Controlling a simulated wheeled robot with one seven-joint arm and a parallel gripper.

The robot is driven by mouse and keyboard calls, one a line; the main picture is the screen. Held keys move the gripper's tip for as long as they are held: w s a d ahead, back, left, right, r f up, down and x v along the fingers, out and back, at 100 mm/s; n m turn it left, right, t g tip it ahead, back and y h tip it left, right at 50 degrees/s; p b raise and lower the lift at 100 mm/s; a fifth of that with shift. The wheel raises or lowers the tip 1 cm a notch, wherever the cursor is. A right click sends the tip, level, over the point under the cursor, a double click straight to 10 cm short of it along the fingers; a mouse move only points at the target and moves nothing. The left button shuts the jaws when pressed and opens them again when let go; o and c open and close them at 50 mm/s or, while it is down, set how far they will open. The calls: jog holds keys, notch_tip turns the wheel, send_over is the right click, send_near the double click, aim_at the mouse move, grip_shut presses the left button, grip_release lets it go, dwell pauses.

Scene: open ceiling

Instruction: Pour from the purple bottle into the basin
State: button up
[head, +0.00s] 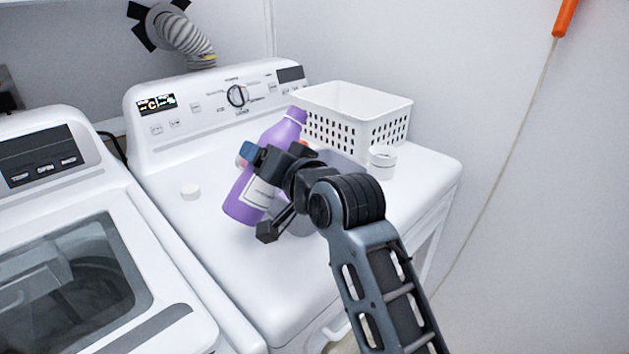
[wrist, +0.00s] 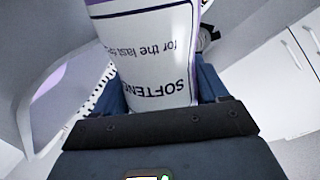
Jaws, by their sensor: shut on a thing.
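The purple bottle (head: 241,207) has a white label and leans in the head view, its neck toward the upper right. My gripper (head: 259,192) is shut around its body and holds it over the white machine top. In the wrist view the bottle's label (wrist: 150,60), with "SOFTENER"-like lettering, stands between the fingers; its mouth is out of that view. The grey basin (head: 343,161) is mostly hidden behind my gripper and arm. In the wrist view a pale curved wall, seemingly the basin (wrist: 68,98), is at the left, with a purple patch inside. I cannot tell whether liquid is flowing.
A white perforated basket (head: 350,108) stands at the back right of the machine top (head: 225,285). A small white round container (head: 382,158) is in front of it. The front of the top is clear.

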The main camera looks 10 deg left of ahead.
aim_at(265, 137)
jog(key=shift+w+d+r+n, duration=0.15)
jog(key=shift+r+n, duration=0.25)
jog(key=shift+r, duration=0.35)
jog(key=shift+r+n+t, duration=0.15)
jog(key=shift+n+t, duration=0.15)
jog(key=shift+n, duration=0.2)
jog(key=r, duration=0.1)
jog(key=r+n, duration=0.1)
jog(key=r, duration=0.1)
jog(key=r+n+p, duration=0.1)
jog(key=shift+s+a+r+t, duration=0.2)
jog(key=shift+s+a+t, duration=0.05)
jog(key=shift+t, duration=0.15)
jog(key=shift+f+n+b, duration=0.1)
jog(key=shift+n+b, duration=0.5)
jog(key=shift+b, duration=0.05)
jog(key=shift+r+n+t+b, duration=0.2)
jog(key=shift+n+t+b, duration=0.1)
jog(key=shift+n, duration=0.2)
jog(key=shift+f+n+b, duration=0.15)
jog(key=shift+n+b, duration=0.15)
jog(key=shift+b, duration=0.1)
jog(key=shift+n+b, duration=0.45)
jog(key=shift+n, duration=0.05)
